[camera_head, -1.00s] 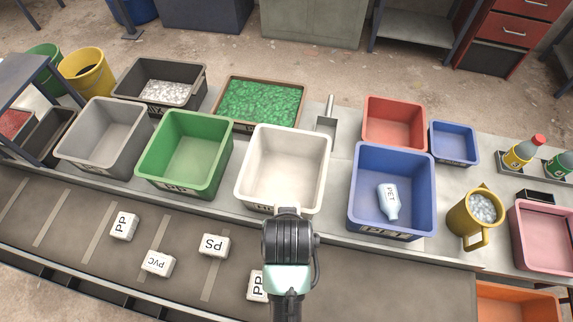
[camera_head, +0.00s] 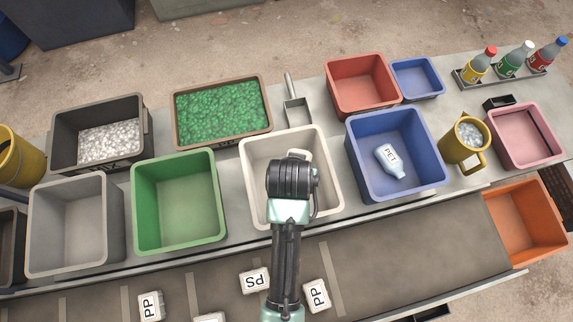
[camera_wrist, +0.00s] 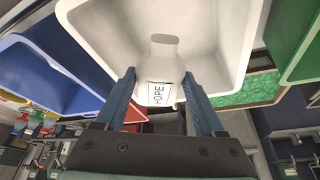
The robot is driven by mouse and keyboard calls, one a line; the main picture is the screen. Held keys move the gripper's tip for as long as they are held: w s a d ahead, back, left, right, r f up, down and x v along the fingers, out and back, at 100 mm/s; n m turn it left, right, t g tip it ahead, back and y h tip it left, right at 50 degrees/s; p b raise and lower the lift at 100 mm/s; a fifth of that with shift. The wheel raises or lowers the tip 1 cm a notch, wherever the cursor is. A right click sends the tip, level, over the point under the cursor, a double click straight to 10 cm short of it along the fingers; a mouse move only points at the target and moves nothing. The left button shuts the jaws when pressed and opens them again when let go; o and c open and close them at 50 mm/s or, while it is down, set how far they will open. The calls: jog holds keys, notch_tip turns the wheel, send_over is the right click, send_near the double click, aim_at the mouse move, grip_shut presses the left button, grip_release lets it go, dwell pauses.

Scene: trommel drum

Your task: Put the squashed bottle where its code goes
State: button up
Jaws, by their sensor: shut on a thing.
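A white bottle (camera_wrist: 163,60) with a label reading HDPE is between the two fingers of my gripper (camera_wrist: 159,84) in the wrist view. The gripper is shut on it. Beyond the bottle is the open white bin (camera_wrist: 222,35), and in the head view the gripper (camera_head: 296,160) is over this bin (camera_head: 258,205), with my wrist hiding most of the bottle and part of the bin. The bin's front label is hidden. A pale blue bottle (camera_head: 391,163) marked PET lies in the blue bin (camera_head: 430,172).
The green bin (camera_head: 140,205) is left of the white bin, with a grey bin (camera_head: 38,230) beyond. A tray of green flakes (camera_head: 222,108), a scoop (camera_head: 296,108) and a red bin (camera_head: 360,85) stand behind. Labelled white blocks (camera_head: 317,295) lie on the belt in front.

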jog(key=r+p, duration=0.3)
jog(key=shift+w+d+m, duration=0.15)
jog(key=shift+w+m, duration=0.15)
jog(key=shift+m, duration=0.1)
jog(key=shift+w+a+r+p, duration=0.25)
jog(key=shift+a+r+p, duration=0.1)
jog(key=shift+p, duration=0.6)
jog(key=shift+d+f+b, duration=0.2)
jog(key=shift+f+b, duration=0.3)
jog(key=shift+f, duration=0.1)
notch_tip(320, 180, down, 5)
jog(key=b, duration=0.5)
jog(key=shift+f, duration=0.1)
jog(key=shift+a, duration=0.1)
jog(key=o, duration=1.3)
jog(key=b+v, duration=0.2)
jog(key=v, duration=1.1)
jog(key=shift+a, duration=0.15)
